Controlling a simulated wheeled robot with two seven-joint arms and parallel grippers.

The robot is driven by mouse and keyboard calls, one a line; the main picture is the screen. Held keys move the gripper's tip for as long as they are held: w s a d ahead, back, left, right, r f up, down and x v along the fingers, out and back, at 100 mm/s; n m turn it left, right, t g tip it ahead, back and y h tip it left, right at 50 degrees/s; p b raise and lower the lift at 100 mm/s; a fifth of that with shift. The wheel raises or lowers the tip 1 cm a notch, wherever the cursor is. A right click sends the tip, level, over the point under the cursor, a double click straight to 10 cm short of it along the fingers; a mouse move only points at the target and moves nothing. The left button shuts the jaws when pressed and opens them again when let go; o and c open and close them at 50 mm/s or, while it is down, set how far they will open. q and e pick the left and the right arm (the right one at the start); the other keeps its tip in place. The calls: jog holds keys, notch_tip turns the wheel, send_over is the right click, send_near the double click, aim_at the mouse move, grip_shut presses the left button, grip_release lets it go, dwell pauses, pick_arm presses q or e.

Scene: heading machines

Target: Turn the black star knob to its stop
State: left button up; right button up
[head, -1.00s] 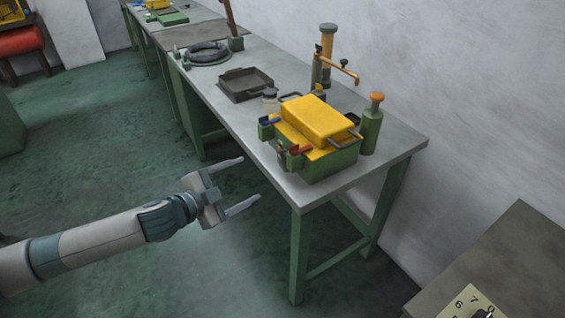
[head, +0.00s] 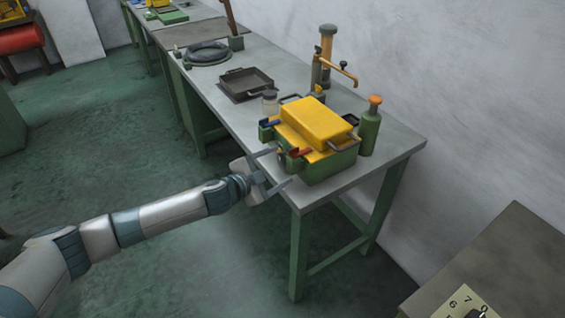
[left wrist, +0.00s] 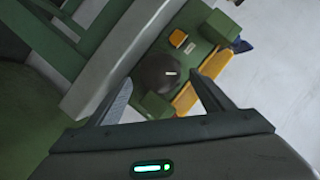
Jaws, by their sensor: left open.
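A dark round knob with a white mark (left wrist: 157,72) sits on the front of the green and yellow machine (head: 322,165) at the near end of the bench. I cannot make out a star outline. In the head view the knob is small and partly hidden near my fingers. My left gripper (head: 281,167) is open at the bench edge, pointing at the machine's front. In the left wrist view its two fingers (left wrist: 163,88) stand either side of the knob's near side, with nothing visibly held. My right gripper is not in view.
The machine carries red and blue handles. A numbered plate (head: 466,302) with a black part is on another table at lower right.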

pick_arm(q)
jog(key=shift+x, duration=0.9)
jog(key=shift+w+d+f, duration=0.15)
jog(key=shift+w+d, duration=0.05)
jog(key=shift+w, duration=0.15)
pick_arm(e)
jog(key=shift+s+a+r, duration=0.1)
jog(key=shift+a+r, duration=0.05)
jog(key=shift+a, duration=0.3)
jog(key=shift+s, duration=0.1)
pick_arm(q)
jog(key=c, duration=1.1)
jog(key=shift+o, duration=0.2)
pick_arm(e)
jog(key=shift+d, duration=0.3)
